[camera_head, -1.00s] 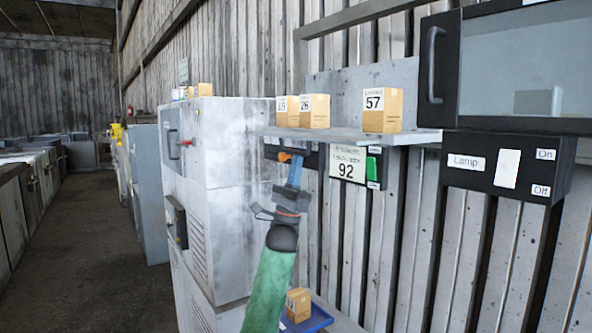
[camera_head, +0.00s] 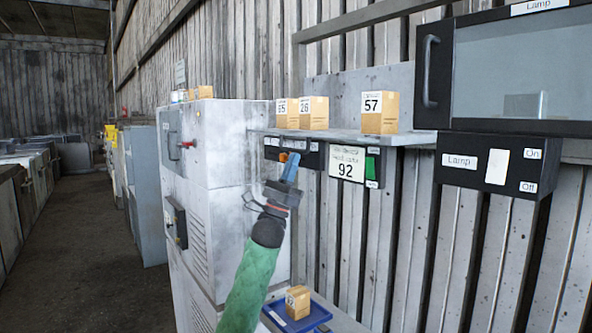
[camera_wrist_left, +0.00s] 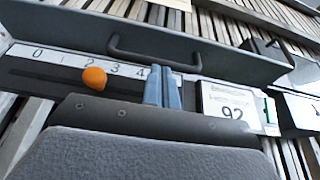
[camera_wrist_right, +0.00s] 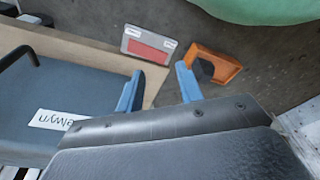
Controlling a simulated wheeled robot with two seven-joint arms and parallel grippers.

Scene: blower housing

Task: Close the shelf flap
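The grey shelf board (camera_head: 345,136) sticks out level from the wall with several cardboard boxes (camera_head: 313,112) on it. In the left wrist view a grey panel (camera_wrist_left: 75,28) with a dark bar handle (camera_wrist_left: 155,57) spans the top; I take it for the shelf flap seen from below. My left gripper (camera_head: 291,160) is below the shelf, by the dark slider panel. My right gripper (camera_wrist_right: 159,78) is open and empty, away from the shelf.
An orange knob (camera_wrist_left: 94,78) on a numbered scale is left of my left fingers. A "92" display (camera_head: 346,165) is to the right. A lamp cabinet (camera_head: 505,75) stands farther right. A blue tray (camera_head: 315,316) with a box is below.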

